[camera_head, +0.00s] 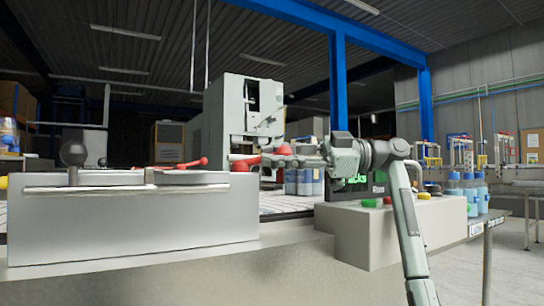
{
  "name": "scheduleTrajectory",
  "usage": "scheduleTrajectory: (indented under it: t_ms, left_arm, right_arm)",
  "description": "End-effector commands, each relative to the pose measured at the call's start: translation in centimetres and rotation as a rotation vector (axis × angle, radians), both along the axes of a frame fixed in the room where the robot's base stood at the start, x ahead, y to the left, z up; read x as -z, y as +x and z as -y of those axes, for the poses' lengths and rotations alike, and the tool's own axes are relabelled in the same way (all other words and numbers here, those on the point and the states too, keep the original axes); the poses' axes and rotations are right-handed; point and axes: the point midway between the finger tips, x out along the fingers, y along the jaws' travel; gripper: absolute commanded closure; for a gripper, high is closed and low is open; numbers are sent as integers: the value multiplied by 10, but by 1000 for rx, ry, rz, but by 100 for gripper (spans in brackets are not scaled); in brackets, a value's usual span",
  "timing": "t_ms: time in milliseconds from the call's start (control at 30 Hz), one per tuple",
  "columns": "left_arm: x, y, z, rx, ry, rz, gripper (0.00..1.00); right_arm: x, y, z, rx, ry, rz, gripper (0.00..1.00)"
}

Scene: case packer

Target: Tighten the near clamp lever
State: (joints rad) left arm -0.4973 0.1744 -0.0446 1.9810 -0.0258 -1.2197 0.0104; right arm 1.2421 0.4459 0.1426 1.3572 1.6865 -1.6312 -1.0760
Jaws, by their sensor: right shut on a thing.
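A red clamp lever (243,164) sits just right of the metal housing's top edge, and my right gripper (284,153) is at its right part. The gripper is shut on this lever; its fingers partly cover the red, and the exact contact is small to see. A second red lever (193,163) with a rounded end lies further left, over the top of the housing, apart from the gripper. I cannot tell from this view how tight either clamp is. My left gripper is not in view.
The grey metal housing (130,225) with a black ball knob (73,153) fills the left front. A grey control box (400,228) with coloured buttons stands below my right arm. Blue bottles (470,190) stand at the right. A tall machine (240,110) rises behind the levers.

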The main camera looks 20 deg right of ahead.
Motion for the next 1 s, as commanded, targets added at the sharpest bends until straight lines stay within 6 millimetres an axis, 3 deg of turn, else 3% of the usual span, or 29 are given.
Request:
scheduleTrajectory:
  t_ms: [300, 333, 500, 833, 1000]
  left_arm:
    - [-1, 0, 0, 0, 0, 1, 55]
    - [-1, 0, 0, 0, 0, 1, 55]
    - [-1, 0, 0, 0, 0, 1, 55]
    - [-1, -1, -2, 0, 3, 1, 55]
    - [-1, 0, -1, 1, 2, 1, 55]
  right_arm:
    - [0, 0, 1, 2, -1, -1, 100]
    - [0, 0, 1, 2, -1, -1, 76]
    - [0, 0, 0, 1, 0, -1, 54]
    - [0, 0, 2, 1, 0, -1, 54]
    - [0, -7, 21, 4, 0, 0, 54]
